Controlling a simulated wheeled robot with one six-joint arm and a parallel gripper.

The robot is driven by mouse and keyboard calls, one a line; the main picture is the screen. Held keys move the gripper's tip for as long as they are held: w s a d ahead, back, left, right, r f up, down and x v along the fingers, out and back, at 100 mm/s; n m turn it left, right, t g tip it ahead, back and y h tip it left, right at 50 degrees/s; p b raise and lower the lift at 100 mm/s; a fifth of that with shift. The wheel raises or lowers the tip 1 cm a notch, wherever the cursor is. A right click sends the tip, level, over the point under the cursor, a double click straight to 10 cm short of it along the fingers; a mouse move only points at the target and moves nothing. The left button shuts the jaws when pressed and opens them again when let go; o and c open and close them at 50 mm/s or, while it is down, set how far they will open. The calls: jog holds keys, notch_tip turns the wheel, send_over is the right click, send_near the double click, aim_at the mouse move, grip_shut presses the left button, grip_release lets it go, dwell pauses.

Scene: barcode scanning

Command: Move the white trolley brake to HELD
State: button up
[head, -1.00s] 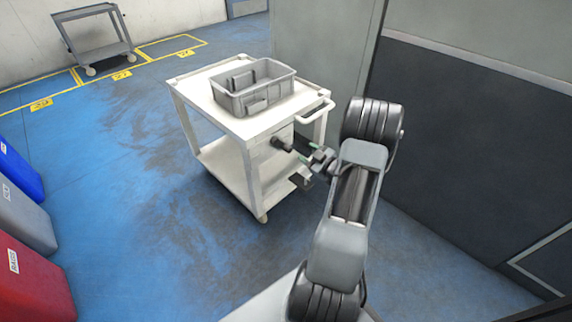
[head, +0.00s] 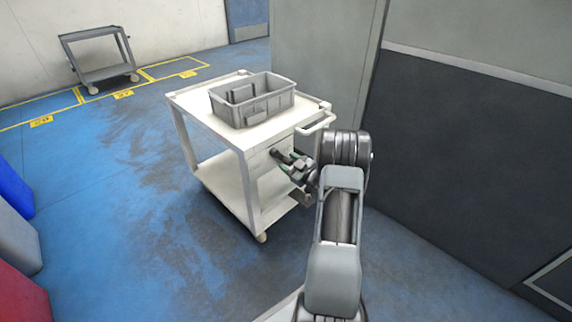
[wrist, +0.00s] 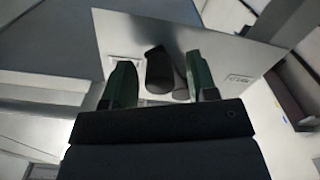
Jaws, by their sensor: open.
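The white trolley (head: 205,112) stands on the blue floor, with a pale panel (wrist: 220,60) on its near end below the handle. A dark brake lever (wrist: 158,70) sticks out from this panel in the wrist view. My gripper (head: 288,163) is at the panel, its fingers pointing toward it. In the wrist view my gripper (wrist: 161,77) is open, with one green-edged finger on each side of the lever. Gaps show beside the lever; I cannot tell whether either finger touches it. Small labels lie left and right of it, too blurred to read. The lever's base is partly hidden.
A grey bin (head: 252,100) sits on the trolley top. The trolley's handle (head: 318,123) is just above my gripper. A grey wall (head: 455,150) stands close on the right. Coloured bins (head: 18,240) line the left edge. A grey cart (head: 105,72) stands far back.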

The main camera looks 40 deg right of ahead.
jog(key=shift+w+a, duration=0.15)
jog(key=shift+w, duration=0.65)
jog(key=shift+c, duration=0.3)
